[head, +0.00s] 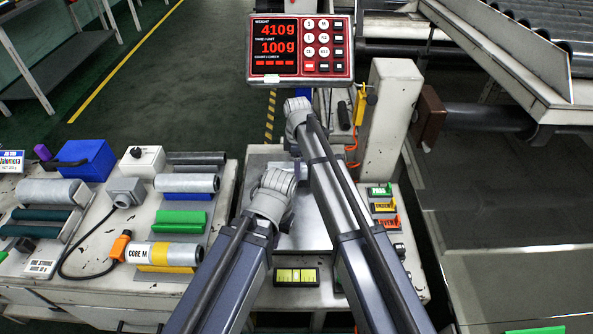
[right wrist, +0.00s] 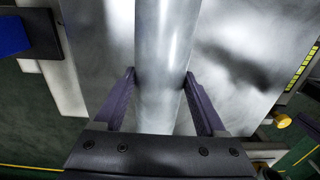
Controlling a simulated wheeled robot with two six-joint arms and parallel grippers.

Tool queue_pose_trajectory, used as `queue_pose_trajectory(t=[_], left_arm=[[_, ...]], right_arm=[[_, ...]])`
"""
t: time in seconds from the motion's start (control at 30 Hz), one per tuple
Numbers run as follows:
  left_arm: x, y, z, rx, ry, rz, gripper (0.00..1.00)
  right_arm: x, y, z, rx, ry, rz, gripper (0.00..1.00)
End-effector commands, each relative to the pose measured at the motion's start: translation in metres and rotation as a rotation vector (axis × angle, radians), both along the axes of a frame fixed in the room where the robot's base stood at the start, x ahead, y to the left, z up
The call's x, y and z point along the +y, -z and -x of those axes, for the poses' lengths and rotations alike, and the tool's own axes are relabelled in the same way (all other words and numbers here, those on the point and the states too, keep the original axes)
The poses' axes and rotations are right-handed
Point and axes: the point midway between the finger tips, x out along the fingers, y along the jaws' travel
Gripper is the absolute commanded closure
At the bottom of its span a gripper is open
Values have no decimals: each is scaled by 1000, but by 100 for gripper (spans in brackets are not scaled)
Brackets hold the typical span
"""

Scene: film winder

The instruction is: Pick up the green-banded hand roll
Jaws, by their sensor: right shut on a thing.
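My right gripper (right wrist: 160,78) is shut on a plain grey roll (right wrist: 163,50) in the right wrist view, one finger on each side. No green band shows on the visible part of this roll. It is over a shiny metal plate (right wrist: 235,70); I cannot tell whether it touches. The plate also shows in the head view (head: 312,236), where my arms hide the held roll. On the left bench, a green cradle (head: 182,221) has no roll on it. My left arm shows in the head view, but its fingers are hidden.
The red scale display (head: 301,49) reads 410g and 100g. The left bench holds a grey roll (head: 187,183) above blue, a CORE M roll (head: 160,253) above yellow and a blue box (head: 86,160). Coloured label blocks (head: 381,190) and a yellow gauge (head: 296,276) border the plate.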

Motion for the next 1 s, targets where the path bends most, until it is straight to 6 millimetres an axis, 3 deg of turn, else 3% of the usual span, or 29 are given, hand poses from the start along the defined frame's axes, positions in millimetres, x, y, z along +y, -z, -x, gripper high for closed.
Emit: queue_pose_trajectory(t=[0.37, 1.0], left_arm=[[0, -13, 0, 0, 0, 0, 100], [0, -99, 0, 0, 0, 0, 100]], right_arm=[[0, -13, 0, 0, 0, 0, 100], [0, -99, 0, 0, 0, 0, 100]])
